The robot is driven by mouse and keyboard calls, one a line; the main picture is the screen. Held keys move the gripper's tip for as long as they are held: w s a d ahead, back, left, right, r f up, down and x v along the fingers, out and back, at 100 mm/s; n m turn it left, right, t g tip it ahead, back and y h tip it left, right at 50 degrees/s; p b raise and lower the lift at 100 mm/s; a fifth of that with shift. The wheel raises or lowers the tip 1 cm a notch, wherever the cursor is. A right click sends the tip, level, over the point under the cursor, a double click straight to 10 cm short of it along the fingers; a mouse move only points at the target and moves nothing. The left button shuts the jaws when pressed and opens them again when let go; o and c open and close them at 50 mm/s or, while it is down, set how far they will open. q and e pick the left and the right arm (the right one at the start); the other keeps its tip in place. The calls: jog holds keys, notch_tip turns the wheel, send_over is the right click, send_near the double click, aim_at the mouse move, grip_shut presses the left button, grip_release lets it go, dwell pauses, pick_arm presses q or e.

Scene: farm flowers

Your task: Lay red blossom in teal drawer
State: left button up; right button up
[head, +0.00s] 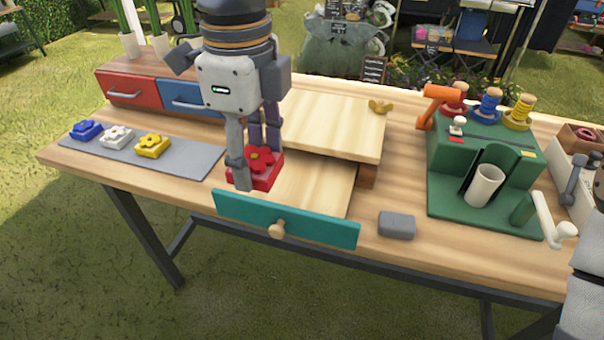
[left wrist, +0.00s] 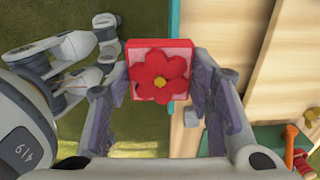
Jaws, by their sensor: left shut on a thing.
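The red blossom (head: 258,168) is a red flower with a yellow centre on a square base. My left gripper (head: 256,160) is shut on it and holds it at the left end of the open teal drawer (head: 318,229). In the left wrist view the blossom (left wrist: 160,78) sits between the two fingers, flower side facing the camera. The drawer has a teal front, a round wooden knob (head: 277,229) and a bare wooden inside. I cannot tell how high the blossom is above the drawer floor. My right gripper is not in view.
A grey mat (head: 185,155) at left holds blue, white and yellow blossoms. Red (head: 128,88) and blue (head: 190,97) drawers stand behind. A wooden top (head: 330,125) covers the teal drawer's back. A grey block (head: 397,224) and a green spool stand (head: 480,150) are at right.

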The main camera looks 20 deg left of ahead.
pick_arm(q)
jog(key=w+d+f, duration=0.2)
jog(key=w+f, duration=0.1)
jog(key=w, duration=0.3)
jog(key=b, duration=0.2)
send_over(299, 184)
jog(key=f, duration=0.5)
jog(key=shift+s+a+f, duration=0.1)
jog(key=shift+s+f, duration=0.1)
jog(key=shift+s, duration=0.15)
jog(key=shift+w+f, duration=0.15)
jog(key=shift+f, duration=0.7)
jog(key=shift+w+f, duration=0.15)
jog(key=shift+f, duration=0.7)
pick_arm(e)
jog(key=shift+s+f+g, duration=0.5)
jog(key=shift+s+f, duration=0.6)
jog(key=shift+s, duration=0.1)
pick_arm(q)
jog(key=shift+f, duration=0.2)
jog(key=o, duration=1.1)
jog(key=shift+r, duration=0.1)
notch_tip(299, 184, up, 12)
jog(key=shift+r+p, duration=0.1)
jog(key=shift+p, duration=0.25)
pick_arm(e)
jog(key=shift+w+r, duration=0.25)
